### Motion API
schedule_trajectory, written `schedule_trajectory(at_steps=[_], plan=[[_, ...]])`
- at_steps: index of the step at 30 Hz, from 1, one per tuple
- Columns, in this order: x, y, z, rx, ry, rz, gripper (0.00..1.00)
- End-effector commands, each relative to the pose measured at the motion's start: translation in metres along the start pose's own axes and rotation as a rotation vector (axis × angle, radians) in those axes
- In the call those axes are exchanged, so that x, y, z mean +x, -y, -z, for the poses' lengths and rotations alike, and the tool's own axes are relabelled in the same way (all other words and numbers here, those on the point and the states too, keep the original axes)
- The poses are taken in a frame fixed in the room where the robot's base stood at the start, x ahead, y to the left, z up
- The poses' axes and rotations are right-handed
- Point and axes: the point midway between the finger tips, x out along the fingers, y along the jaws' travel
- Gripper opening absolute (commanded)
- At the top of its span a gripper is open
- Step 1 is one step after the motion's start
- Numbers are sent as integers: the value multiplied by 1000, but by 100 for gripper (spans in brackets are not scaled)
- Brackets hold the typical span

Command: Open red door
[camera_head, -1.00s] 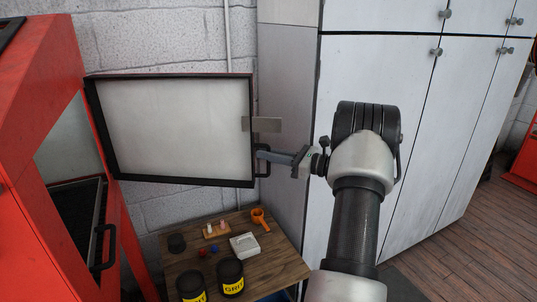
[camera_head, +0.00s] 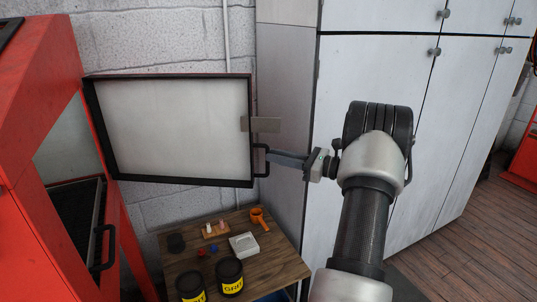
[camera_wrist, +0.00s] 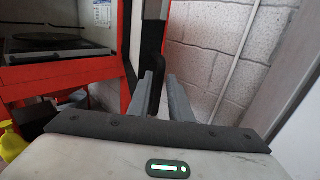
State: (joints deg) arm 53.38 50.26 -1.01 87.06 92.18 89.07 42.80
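The door (camera_head: 170,130) of the red cabinet (camera_head: 50,80) stands swung wide open, its pale inner panel in a black frame facing the head camera. A black handle (camera_head: 264,160) sits at its right edge. I cannot tell whether a finger touches the handle.
A small wooden table (camera_head: 290,266) with grit jars (camera_head: 230,277) and small items stands below the door. White cupboards (camera_head: 400,100) fill the right behind my arm. A brick wall (camera_head: 160,35) is behind the door.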

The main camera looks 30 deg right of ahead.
Motion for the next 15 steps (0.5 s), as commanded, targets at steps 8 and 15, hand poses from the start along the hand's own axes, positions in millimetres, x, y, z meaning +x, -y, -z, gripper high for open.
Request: schedule_trajectory(at_steps=[8,15], plan=[[-72,1,-1,1,-1,5,18],[-118,0,0,1,-1,2,18]])
